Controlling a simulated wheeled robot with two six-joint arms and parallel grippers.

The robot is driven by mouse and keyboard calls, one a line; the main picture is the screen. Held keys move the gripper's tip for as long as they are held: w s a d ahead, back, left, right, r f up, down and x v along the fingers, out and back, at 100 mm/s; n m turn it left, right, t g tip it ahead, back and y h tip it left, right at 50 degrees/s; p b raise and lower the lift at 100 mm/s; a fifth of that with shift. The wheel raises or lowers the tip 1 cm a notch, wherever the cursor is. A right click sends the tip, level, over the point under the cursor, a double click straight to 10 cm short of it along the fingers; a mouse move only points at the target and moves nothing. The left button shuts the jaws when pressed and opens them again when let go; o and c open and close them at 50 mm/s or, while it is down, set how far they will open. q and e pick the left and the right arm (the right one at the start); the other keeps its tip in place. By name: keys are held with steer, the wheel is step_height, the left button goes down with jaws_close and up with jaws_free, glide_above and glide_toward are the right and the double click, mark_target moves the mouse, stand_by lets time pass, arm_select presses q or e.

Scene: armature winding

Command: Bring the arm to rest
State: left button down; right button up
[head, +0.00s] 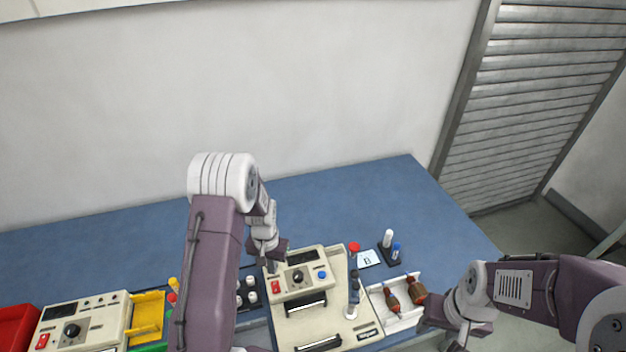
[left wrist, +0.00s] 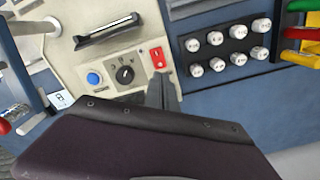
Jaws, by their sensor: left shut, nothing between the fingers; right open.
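My left arm (head: 211,270) reaches in over the blue bench, and its gripper (head: 271,264) is shut and empty. The fingertips are close to the red switch (head: 276,287) on the beige control panel (head: 317,284). In the left wrist view the shut fingers (left wrist: 162,92) point at the panel just below the red switch (left wrist: 157,58); I cannot tell whether they touch it. My right arm (head: 527,283) comes in from the right. Its gripper (head: 444,338) is open and low at the bottom edge, beside the white tray, partly cut off.
The white tray (head: 404,318) holds two brown-handled tools (head: 391,298). Several white-capped spools (left wrist: 215,38) stand in a dark rack. A second control box (head: 80,322), a yellow bin (head: 148,313) and a red bin (head: 14,326) are at left. The back of the blue bench (head: 340,195) is clear.

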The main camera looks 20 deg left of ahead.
arm_select(q)
steer(key=shift+d+f, duration=0.15)
steer(key=w+d+r+m+t+b, duration=0.1)
steer(key=d+r+t+b, duration=0.1)
steer(key=d+r+b, duration=0.35)
steer(key=s+d+r+n, duration=0.1)
steer(key=s+r, duration=0.1)
steer(key=s, duration=1.1)
steer(key=shift+s+d+r+g, duration=0.15)
steer(key=shift+s+d+g, duration=0.2)
steer(key=shift+d+g, duration=0.05)
steer(key=shift+s, duration=0.1)
